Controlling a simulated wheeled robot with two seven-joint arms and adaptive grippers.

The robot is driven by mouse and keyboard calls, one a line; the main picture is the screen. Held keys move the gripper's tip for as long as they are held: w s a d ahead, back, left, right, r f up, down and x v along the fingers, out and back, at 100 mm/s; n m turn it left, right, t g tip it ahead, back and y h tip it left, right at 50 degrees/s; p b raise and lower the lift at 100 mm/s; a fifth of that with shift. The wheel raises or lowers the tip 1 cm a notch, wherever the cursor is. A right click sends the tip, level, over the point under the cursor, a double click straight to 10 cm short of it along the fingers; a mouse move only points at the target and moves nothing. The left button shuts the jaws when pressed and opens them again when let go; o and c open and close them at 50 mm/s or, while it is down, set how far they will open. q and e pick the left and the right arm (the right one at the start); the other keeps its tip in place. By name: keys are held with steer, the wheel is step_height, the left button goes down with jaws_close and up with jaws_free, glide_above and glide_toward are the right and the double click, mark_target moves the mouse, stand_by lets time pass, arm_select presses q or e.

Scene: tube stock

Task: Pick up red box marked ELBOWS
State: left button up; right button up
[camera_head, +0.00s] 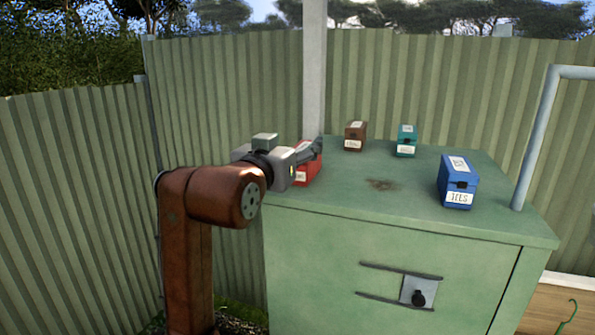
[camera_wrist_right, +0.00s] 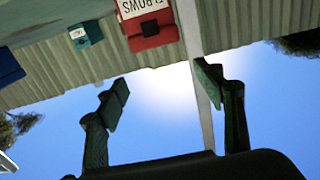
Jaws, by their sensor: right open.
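The red box (camera_head: 309,173) sits on the left part of the green cabinet top, partly hidden behind my right gripper. My left gripper is not in view.
The green cabinet (camera_head: 330,212) also bears a brown box (camera_head: 355,137) and a teal box (camera_head: 406,143) at the back, and a blue box (camera_head: 458,182) marked TEES at the right. A pale post (camera_head: 314,70) stands behind the red box. The middle of the top is clear.

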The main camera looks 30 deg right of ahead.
mark_target(304, 147)
step_height(304, 147, down, 3)
steer(key=shift+d+r+b, duration=0.15)
steer(key=shift+b, duration=0.75)
steer(key=shift+w+d+f+b, duration=0.1)
steer(key=shift+w+f+b, duration=0.7)
steer(key=shift+f, duration=0.25)
steer(key=shift+s+d+r, duration=0.1)
steer(key=shift+d+r, duration=0.05)
steer(key=shift+d, duration=0.1)
steer(key=shift+d+r+p, duration=0.1)
steer(key=shift+d+p, duration=0.2)
steer(key=p+x, duration=0.2)
steer(key=x, duration=0.4)
steer(key=shift+a, duration=0.1)
steer(key=shift+w+d, duration=0.35)
steer(key=shift+w, duration=0.1)
steer(key=shift+s+a, duration=0.15)
steer(key=shift+a, duration=0.05)
steer(key=c, duration=0.3)
steer(key=shift+d, duration=0.1)
steer(key=c, duration=0.5)
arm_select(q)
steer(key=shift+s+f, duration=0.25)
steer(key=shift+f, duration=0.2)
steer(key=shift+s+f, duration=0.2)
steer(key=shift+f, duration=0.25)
arm_select(e)
steer(key=c, duration=0.7)
